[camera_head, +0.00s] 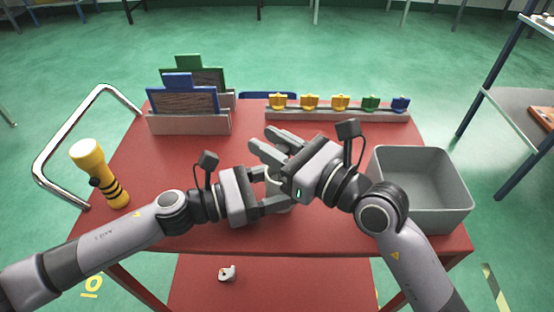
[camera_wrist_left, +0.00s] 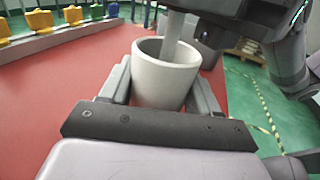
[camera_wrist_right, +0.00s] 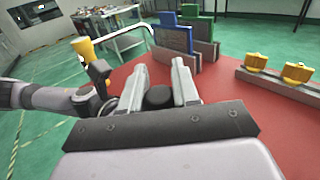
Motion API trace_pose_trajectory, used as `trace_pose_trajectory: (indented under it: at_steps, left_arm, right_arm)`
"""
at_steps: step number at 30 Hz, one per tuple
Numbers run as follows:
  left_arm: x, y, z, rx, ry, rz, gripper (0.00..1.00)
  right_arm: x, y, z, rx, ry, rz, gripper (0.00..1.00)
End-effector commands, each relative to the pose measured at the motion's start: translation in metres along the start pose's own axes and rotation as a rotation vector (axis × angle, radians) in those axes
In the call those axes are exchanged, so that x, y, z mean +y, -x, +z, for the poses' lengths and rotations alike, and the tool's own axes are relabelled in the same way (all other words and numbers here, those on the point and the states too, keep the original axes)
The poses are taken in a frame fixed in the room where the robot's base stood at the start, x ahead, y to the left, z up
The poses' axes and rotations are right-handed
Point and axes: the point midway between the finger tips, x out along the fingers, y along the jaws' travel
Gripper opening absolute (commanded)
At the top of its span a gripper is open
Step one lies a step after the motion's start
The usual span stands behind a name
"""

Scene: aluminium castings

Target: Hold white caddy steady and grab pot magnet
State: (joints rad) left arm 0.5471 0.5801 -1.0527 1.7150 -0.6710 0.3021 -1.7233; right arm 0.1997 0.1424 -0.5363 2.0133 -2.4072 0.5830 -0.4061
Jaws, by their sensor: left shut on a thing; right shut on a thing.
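The white caddy (camera_wrist_left: 160,84) is a cup with an open top. It stands between the fingers of my left gripper (camera_wrist_left: 163,88) in the left wrist view, which are shut on its sides. In the head view it is mostly hidden behind my grippers. My right gripper (camera_head: 260,140) is just above and beside it, its fingers pointing away to the left. In the right wrist view, a round black piece (camera_wrist_right: 159,97), which looks like the pot magnet, sits between its fingers. A grey finger-like part reaches into the caddy's mouth in the left wrist view.
A grey bin (camera_head: 447,218) stands at the right of the red table (camera_head: 160,160). A yellow torch (camera_head: 100,172) stands at the left. Racks with blue (camera_head: 182,100) and green (camera_head: 193,62) boards stand at the back left, and a rail (camera_head: 340,115) with several coloured clips at the back.

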Motion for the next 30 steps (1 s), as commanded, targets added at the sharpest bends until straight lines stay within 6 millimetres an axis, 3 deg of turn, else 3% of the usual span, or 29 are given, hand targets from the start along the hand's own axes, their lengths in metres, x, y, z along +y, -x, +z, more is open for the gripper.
trace_pose_trajectory:
  at_steps: [16, 21, 29, 30]
  left_arm:
    - [0.0, 0.0, 0.0, 0.0, 0.0, 0.0, 0.29]
    - [0.0, 0.0, 0.0, 0.0, 0.0, 0.0, 0.29]
    - [0.0, 0.0, 0.0, 0.0, 0.0, 0.0, 0.29]
    - [0.0, 0.0, 0.0, 0.0, 0.0, 0.0, 0.74]
  right_arm:
    - [0.0, 0.0, 0.089, -0.008, 0.003, 0.0, 0.0]
    - [0.0, 0.0, 0.1, -0.004, 0.001, -0.001, 0.0]
    - [0.0, 0.0, 0.101, -0.003, 0.001, -0.001, 0.0]
    - [0.0, 0.0, 0.101, -0.003, 0.001, -0.001, 0.0]
